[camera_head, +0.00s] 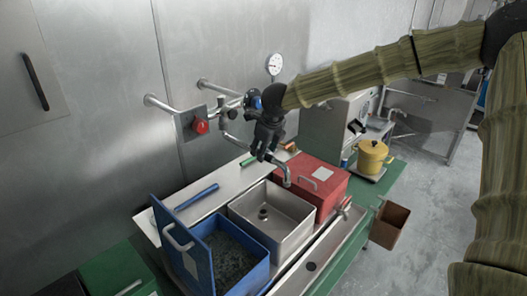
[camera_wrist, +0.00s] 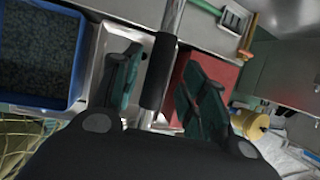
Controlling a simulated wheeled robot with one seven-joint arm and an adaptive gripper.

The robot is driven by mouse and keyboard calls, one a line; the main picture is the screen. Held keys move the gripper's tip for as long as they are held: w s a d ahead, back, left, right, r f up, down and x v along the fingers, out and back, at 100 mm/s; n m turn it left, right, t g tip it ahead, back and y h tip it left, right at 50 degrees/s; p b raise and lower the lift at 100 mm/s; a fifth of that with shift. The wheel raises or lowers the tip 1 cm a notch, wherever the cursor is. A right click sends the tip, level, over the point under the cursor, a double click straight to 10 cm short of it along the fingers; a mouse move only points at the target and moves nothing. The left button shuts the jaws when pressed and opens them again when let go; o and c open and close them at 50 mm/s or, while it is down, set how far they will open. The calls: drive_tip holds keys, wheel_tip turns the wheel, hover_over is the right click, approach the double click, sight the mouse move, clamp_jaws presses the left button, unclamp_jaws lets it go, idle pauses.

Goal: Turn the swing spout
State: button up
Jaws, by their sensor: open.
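My gripper (camera_head: 264,152) is at the spout and hides part of the tube in the head view. In the wrist view my gripper (camera_wrist: 165,95) is open, one finger on each side of the sleeve. Gaps show on both sides, and no contact is visible. How deep the spout sits between the fingers is unclear.
A blue bin (camera_head: 216,285) with dark granules stands left of the basin. A red box (camera_head: 320,190) is right of it. A wall panel with a red knob (camera_head: 200,126), pipes and a gauge (camera_head: 274,63) are close behind my gripper. A yellow pot (camera_head: 371,157) stands farther right.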

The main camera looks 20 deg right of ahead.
drive_tip(key=v, duration=1)
drive_tip(key=shift+r, duration=0.15)
drive_tip(key=shift+s, duration=0.1)
